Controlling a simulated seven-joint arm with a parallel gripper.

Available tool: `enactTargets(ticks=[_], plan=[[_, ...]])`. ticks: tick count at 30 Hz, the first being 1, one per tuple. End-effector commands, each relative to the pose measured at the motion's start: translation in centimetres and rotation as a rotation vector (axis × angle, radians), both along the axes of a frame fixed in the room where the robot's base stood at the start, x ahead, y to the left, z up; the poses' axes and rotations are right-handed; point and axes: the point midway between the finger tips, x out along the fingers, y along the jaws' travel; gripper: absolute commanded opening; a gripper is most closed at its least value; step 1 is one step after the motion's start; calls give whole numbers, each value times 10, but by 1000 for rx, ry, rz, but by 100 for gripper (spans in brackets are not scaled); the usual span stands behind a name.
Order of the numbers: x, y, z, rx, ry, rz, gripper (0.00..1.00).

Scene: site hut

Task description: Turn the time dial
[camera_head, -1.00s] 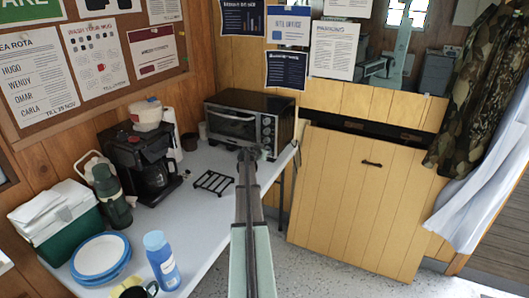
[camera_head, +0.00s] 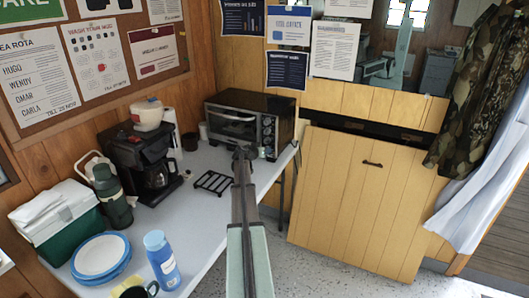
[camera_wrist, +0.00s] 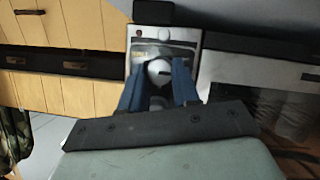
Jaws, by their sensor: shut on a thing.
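The toaster oven (camera_head: 255,103) stands at the far end of the counter, with its glass door at left and its dial panel (camera_head: 268,130) at right. My gripper (camera_head: 243,153) is in front of the oven's lower front in the head view and hides part of it. In the wrist view, the two blue-grey fingers of my gripper (camera_wrist: 159,90) are closed on the sides of a pale round time dial (camera_wrist: 158,70) with a dark mark across its face. The panel shows behind the dial there. Labels on the panel are too blurred to read.
A black wire rack (camera_head: 214,182) lies on the counter (camera_head: 200,215) left of my arm. A coffee maker (camera_head: 145,160), a green flask (camera_head: 112,195) and a blue bottle (camera_head: 161,260) stand farther left. A yellow wooden cabinet front (camera_head: 350,200) is to the right of the oven.

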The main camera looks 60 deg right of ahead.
Motion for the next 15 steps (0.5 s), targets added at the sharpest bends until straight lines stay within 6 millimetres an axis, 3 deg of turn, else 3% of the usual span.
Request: enactTargets(ticks=[3, 4, 11, 15], plan=[[0, 0, 0, 1, -2, -1, 0], [0, 0, 0, 1, -2, -1, 34], [0, 0, 0, 0, -3, 0, 56], [0, 0, 0, 0, -3, 0, 56]])
